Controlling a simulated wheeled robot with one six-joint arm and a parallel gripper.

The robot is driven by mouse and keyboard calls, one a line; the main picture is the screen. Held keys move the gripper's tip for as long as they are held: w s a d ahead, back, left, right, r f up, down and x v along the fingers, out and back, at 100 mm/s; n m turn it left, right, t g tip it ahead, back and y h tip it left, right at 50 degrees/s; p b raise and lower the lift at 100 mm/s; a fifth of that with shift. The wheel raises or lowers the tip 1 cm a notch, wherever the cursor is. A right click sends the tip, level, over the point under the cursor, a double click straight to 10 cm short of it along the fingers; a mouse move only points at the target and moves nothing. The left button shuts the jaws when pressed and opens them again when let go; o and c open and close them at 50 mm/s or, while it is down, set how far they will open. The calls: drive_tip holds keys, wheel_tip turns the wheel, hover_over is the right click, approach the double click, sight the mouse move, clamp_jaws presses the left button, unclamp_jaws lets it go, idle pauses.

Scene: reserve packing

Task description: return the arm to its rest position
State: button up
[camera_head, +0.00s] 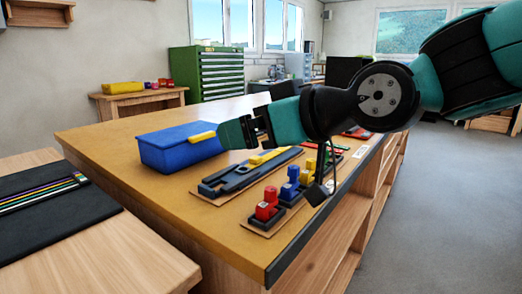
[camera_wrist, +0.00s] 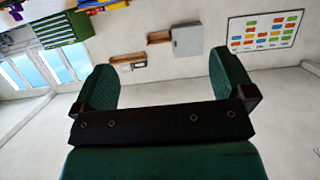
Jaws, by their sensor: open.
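My arm reaches in from the upper right in the head view, over the wooden workbench (camera_head: 110,135). My gripper (camera_head: 222,135) points left, above the bench and beside the blue box (camera_head: 165,152). In the wrist view my gripper (camera_wrist: 170,85) shows two green fingers spread wide, with nothing between them. The wrist view looks past the fingers at the wall and windows, turned on its side or upside down. Part of the bench top behind the arm is hidden.
On the bench lie a dark blue tool with yellow parts (camera_head: 240,175) and red (camera_head: 267,207) and blue (camera_head: 290,187) blocks. A second table with a black mat (camera_head: 50,225) stands at left. A green cabinet (camera_head: 208,72) stands behind. Grey floor (camera_head: 440,220) is clear at right.

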drive_tip(key=s+d+f+m+g+h, duration=0.2)
drive_tip(key=s+d+f+g+h, duration=0.2)
drive_tip(key=s+d+f, duration=0.5)
drive_tip(key=s+d+f+m+g+h, duration=0.2)
drive_tip(key=s+d+f+g+h, duration=0.35)
drive_tip(key=s, duration=0.45)
wheel_tip(320, 180, up, 18)
drive_tip(key=d+y+p, duration=0.1)
drive_tip(key=y+p, duration=0.1)
drive_tip(key=p, duration=1.6)
drive_tip(key=shift+f+t, duration=0.15)
drive_tip(key=shift+t, duration=0.3)
